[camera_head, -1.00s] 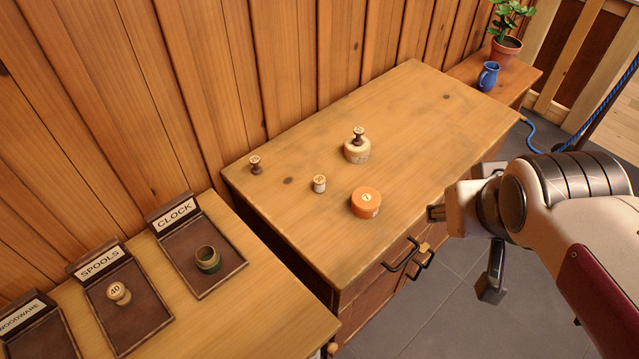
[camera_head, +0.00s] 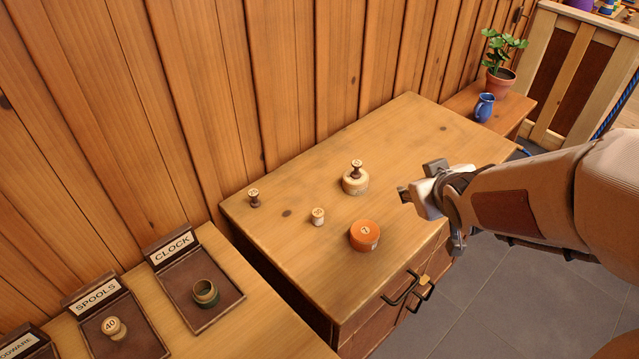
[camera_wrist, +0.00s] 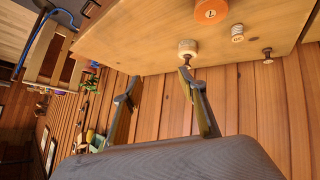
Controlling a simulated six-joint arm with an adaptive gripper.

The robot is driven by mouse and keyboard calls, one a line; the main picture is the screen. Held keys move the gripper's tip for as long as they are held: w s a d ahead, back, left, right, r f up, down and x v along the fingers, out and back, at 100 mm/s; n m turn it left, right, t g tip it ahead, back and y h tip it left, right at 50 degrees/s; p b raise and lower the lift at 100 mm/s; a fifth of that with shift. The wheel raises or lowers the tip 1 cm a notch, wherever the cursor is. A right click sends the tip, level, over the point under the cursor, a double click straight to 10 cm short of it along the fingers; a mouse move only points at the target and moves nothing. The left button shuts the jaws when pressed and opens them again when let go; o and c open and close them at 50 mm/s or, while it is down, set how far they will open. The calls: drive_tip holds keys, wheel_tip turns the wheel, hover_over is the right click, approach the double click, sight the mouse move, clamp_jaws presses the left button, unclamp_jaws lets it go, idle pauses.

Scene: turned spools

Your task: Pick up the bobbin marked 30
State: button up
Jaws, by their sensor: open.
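Several turned pieces stand on the wooden cabinet top. Another dark bobbin (camera_head: 356,168) stands on a cream round piece (camera_head: 354,185). No mark can be clearly read as 30. My gripper (camera_head: 420,182) is open and empty, above the right part of the top. In the wrist view my open fingers (camera_wrist: 156,86) show apart, with the pale bobbin (camera_wrist: 238,33) beyond them.
An orange round box (camera_head: 364,236) sits near the front edge. At lower left, a SPOOLS tray (camera_head: 145,338) holds a spool marked 40 (camera_head: 114,328). A CLOCK tray (camera_head: 178,284) holds a green cup-like piece (camera_head: 206,293). A blue jug (camera_head: 484,107) and potted plant (camera_head: 499,82) stand back right.

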drive_tip(key=w+a+f+n+y, duration=0.3)
drive_tip(key=w+a+f, duration=0.3)
drive_tip(key=f, duration=0.2)
drive_tip(key=n+y, duration=0.1)
drive_tip(key=y, duration=0.4)
approach(319, 213)
drive_tip(key=w, duration=0.2)
drive_tip(key=w+f, duration=0.1)
drive_tip(key=shift+d, duration=0.4)
drive_tip(key=shift+s+a+f+y, duration=0.3)
drive_tip(key=shift+a+y, duration=0.3)
drive_tip(key=shift+y, duration=0.1)
drive_tip(key=shift+n, duration=0.3)
drive_tip(key=shift+x, duration=1.35)
drive_tip(key=shift+w+a+f, duration=0.25)
drive_tip(key=shift+a+f, duration=0.05)
drive_tip(key=shift+a, duration=0.25)
drive_tip(key=shift+x, duration=1.95)
